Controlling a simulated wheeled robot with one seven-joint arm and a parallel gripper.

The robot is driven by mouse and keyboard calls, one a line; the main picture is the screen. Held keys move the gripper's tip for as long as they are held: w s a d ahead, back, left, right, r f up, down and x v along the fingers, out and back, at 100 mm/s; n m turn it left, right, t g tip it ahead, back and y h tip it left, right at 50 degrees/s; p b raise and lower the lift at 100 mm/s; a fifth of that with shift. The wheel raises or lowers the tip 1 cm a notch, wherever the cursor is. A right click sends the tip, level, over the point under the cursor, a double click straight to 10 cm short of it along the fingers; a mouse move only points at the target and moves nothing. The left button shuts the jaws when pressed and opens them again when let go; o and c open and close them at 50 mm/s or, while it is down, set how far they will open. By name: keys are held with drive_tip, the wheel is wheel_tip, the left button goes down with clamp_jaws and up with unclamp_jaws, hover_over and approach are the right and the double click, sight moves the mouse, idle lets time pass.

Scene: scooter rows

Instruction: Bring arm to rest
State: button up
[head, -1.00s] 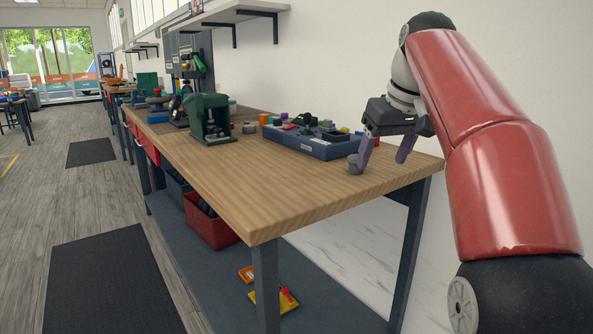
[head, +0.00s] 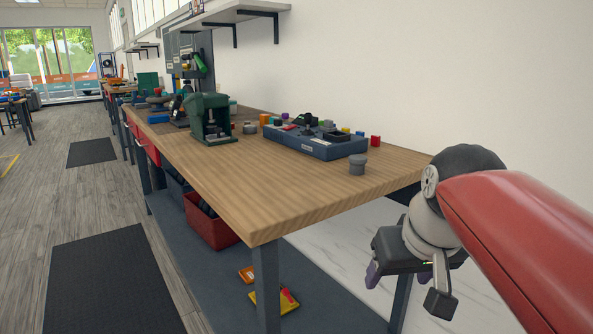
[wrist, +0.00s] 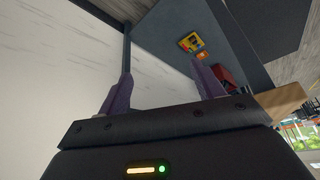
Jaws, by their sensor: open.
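My gripper (head: 390,282) hangs at the right of the head view, beside the right end of the wooden workbench (head: 300,206) and lower than its top. Its two purple fingers stand apart with nothing between them in the wrist view (wrist: 160,92). In the head view my arm partly hides the fingers.
A blue tray (head: 325,148) with small parts and a green press (head: 209,118) stand on the bench. A red bin (head: 208,224) and yellow items (head: 272,301) sit on the lower shelf. A dark bench leg (head: 401,302) is close to my gripper.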

drive_tip(key=s+f, duration=0.9)
drive_tip(key=f, duration=0.3)
drive_tip(key=shift+s+f+m, duration=0.25)
drive_tip(key=shift+f+m, duration=0.15)
